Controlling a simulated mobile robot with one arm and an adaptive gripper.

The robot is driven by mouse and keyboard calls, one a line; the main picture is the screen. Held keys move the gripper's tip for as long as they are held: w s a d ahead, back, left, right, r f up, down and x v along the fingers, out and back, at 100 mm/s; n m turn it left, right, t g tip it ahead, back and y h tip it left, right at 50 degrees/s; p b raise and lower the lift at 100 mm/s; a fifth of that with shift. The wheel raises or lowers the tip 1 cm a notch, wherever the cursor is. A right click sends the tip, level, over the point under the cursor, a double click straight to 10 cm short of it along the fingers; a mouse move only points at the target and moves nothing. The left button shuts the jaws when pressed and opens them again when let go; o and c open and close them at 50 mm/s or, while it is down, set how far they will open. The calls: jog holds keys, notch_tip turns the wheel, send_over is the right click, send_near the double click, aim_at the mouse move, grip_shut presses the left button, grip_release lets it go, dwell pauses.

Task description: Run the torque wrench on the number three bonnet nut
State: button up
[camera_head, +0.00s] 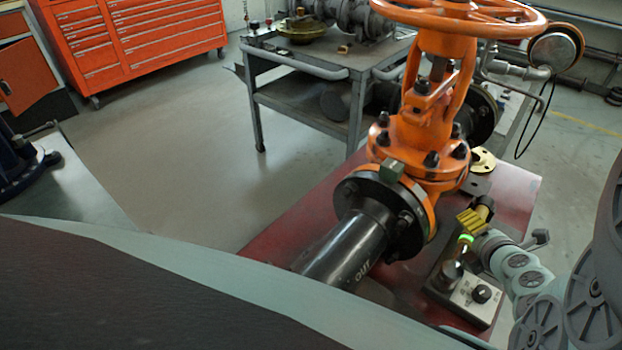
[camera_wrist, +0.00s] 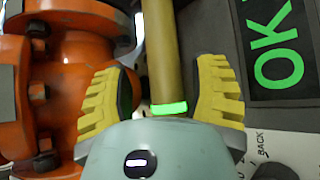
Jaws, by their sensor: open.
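The orange gate valve (camera_head: 414,137) stands on a red bench, with several dark bonnet nuts such as one near nut (camera_head: 431,159). I see no numbers, so I cannot tell which nut is number three. My gripper (camera_head: 474,220) is low to the right of the valve. In the wrist view its yellow-padded fingers (camera_wrist: 163,100) are open on either side of a tan bar (camera_wrist: 162,50) with a glowing green band, with a gap at each side. The bar may be the torque wrench's handle; I cannot tell. The green glow also shows in the head view, above a dark cylinder (camera_head: 452,272).
A control box (camera_head: 474,295) with a black knob lies on the red bench (camera_head: 270,238). A dark panel (camera_wrist: 272,45) reads "OK" in green. The black outlet pipe (camera_head: 345,247) points toward me. A grey cart (camera_head: 318,98) stands behind; the floor at left is clear.

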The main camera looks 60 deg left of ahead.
jog(key=shift+v, duration=6)
jog(key=shift+w+r, duration=0.1)
